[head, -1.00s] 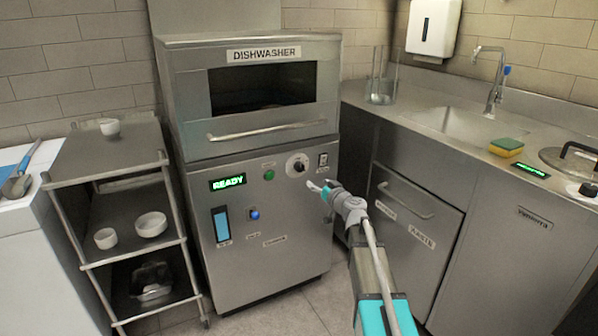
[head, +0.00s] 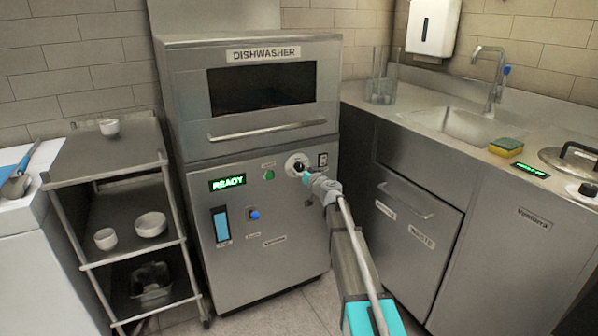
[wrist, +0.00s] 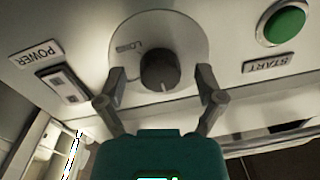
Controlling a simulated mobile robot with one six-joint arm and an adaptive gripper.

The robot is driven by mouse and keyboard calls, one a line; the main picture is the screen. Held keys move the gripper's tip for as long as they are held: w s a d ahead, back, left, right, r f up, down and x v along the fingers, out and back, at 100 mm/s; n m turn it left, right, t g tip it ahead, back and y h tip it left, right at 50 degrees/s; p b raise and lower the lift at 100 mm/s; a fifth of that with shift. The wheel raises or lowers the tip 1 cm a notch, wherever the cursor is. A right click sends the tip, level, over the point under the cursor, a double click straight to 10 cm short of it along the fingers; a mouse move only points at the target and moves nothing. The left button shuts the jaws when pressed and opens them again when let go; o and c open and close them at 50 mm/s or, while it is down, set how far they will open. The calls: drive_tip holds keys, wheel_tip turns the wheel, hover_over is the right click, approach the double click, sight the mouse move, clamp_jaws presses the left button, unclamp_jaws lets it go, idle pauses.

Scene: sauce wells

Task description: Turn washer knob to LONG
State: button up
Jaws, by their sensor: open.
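The washer knob (wrist: 160,70) is a dark round knob on a pale round dial plate on the dishwasher front (head: 270,230). It also shows in the head view (head: 299,167), partly covered by my gripper. In the wrist view a small "LONG" label sits on the plate, up and left of the knob. My gripper (wrist: 162,82) is open, with one finger on each side of the knob. I cannot tell whether the fingers touch it. The knob's pointer is hard to make out.
A green start button (wrist: 285,24) and a power switch (wrist: 62,84) flank the dial. The display (head: 227,182) reads READY. A blue button (head: 254,215) is lower down. A cart (head: 110,160) with bowls stands left, and a sink counter (head: 430,150) right.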

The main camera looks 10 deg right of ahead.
drive_tip(key=c, duration=1.1)
drive_tip(key=shift+a, duration=0.45)
drive_tip(key=shift+c, duration=0.2)
drive_tip(key=shift+d, duration=0.25)
